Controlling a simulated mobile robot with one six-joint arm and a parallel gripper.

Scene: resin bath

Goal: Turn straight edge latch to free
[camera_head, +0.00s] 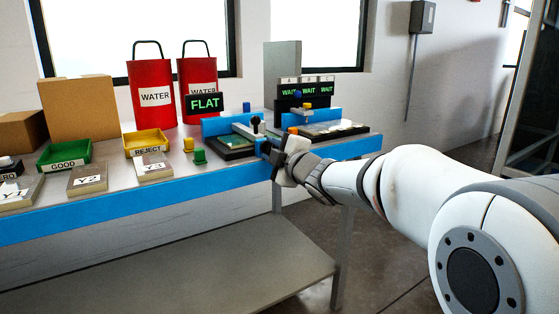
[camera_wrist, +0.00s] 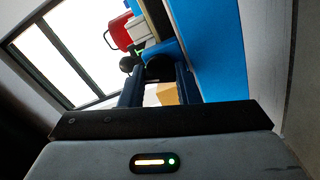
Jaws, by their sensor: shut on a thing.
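My gripper (camera_head: 279,156) is at the front edge of the bench, beside the flat plate station with the light straight edge bar (camera_head: 245,132). A black ball knob (camera_head: 256,121) stands on that station; it also shows in the wrist view (camera_wrist: 127,64), just outside the fingers. In the wrist view my gripper (camera_wrist: 160,82) is shut on a dark rounded piece (camera_wrist: 160,69) below a blue part, which appears to be the straight edge latch. The fingers hide much of it, and I cannot tell its angle.
A green FLAT sign (camera_head: 204,103) stands behind the station. A second station with WAIT signs (camera_head: 308,91) is to its right. Red WATER buckets (camera_head: 152,95), a yellow REJECT bin (camera_head: 146,142) and a green GOOD bin (camera_head: 64,153) stand left. Floor in front is clear.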

